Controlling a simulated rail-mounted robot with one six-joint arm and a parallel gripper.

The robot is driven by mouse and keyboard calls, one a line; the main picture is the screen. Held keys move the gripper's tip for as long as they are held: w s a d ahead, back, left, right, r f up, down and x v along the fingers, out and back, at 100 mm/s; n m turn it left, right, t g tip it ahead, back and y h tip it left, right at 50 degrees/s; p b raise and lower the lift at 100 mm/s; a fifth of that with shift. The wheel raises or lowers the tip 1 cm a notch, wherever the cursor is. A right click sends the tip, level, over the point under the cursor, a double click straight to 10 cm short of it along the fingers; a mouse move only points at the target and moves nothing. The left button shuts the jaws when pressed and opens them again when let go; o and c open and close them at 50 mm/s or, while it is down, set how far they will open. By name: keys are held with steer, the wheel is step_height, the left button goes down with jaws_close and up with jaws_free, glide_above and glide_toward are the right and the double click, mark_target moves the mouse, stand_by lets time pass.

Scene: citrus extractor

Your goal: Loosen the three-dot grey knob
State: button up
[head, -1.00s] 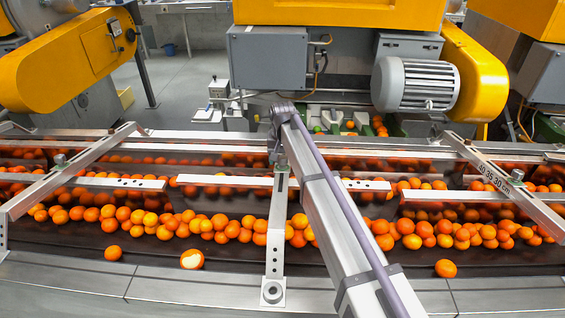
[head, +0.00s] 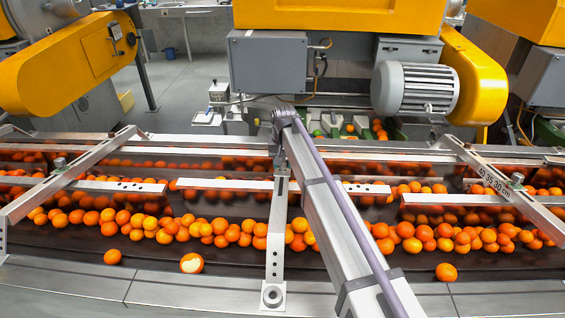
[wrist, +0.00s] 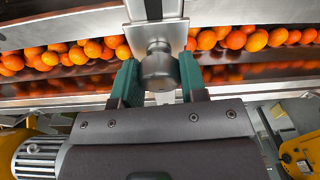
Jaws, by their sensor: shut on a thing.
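A round grey knob (wrist: 158,68) sits on a pale metal bracket (wrist: 157,36) in the middle of the wrist view. My gripper (wrist: 158,80) has one green finger on each side of the knob and is shut on it. No dots show on the part of the knob that I see. In the head view my arm covers the gripper and most of the knob's surroundings; the same upright bracket (head: 275,240) runs down to the front edge of the line.
Oranges (head: 240,232) lie in a long row on the dark belt. Other crossbars with knobs stand at the left (head: 60,162) and right (head: 517,179). Slotted guide rails (head: 120,186) run along the belt. A grey motor (head: 418,87) and yellow housings are behind.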

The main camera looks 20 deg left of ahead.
steer(key=n, duration=0.4)
steer(key=shift+g+y, duration=0.3)
steer(key=shift+y, duration=0.1)
steer(key=n, duration=0.4)
steer(key=shift+g+y, duration=0.3)
steer(key=shift+g, duration=0.1)
steer(key=n+g, duration=0.1)
steer(key=n, duration=0.4)
steer(key=shift+d+b, duration=0.1)
steer(key=shift+b, duration=0.2)
steer(key=shift+n+g, duration=0.4)
steer(key=shift+n, duration=1.7)
steer(key=o, duration=0.9)
steer(key=shift+w, duration=0.1)
